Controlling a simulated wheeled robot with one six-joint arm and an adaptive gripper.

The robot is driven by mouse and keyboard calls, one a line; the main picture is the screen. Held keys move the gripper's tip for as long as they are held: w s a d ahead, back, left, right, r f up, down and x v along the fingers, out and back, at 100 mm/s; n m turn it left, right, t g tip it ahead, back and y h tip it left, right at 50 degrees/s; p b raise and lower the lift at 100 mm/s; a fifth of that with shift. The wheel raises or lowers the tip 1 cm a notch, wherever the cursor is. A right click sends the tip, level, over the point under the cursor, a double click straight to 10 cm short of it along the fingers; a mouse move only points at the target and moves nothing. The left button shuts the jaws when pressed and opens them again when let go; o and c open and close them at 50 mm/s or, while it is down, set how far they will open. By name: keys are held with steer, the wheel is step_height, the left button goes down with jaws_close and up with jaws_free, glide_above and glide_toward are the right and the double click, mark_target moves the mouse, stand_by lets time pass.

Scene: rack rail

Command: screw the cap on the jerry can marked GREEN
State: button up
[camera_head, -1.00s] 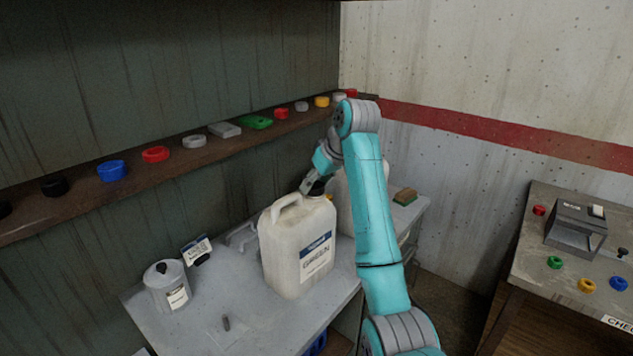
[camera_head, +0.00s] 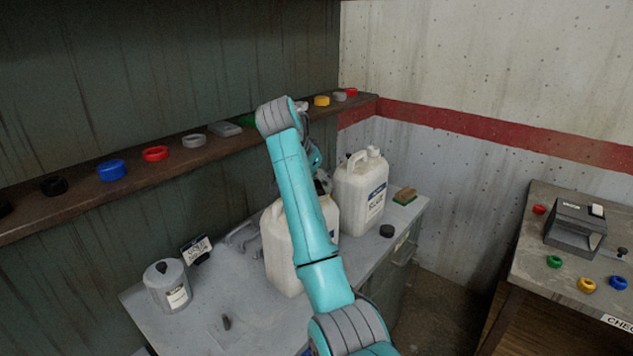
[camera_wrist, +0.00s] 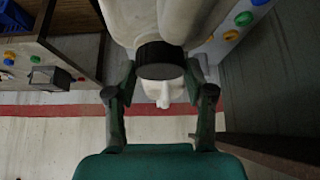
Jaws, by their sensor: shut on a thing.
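A white jerry can (camera_head: 276,255) stands on the grey bench. My arm covers its label now, which read GREEN in the earlier view. My gripper (camera_head: 322,186) is at its top right, mostly hidden behind my arm. In the wrist view, my gripper (camera_wrist: 160,68) has its two fingers on either side of a black cap (camera_wrist: 160,55), shut on it. The cap is at the white can body (camera_wrist: 150,18), in line with its mouth. I cannot tell how far it is seated.
A grey canister (camera_head: 166,287) is at left. A shelf (camera_head: 82,200) with coloured caps runs above the bench.

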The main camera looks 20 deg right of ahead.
steer(key=shift+m+g+h, duration=0.3)
steer(key=shift+m+g, duration=0.2)
steer(key=shift+m, duration=0.6)
steer(key=o, duration=0.9)
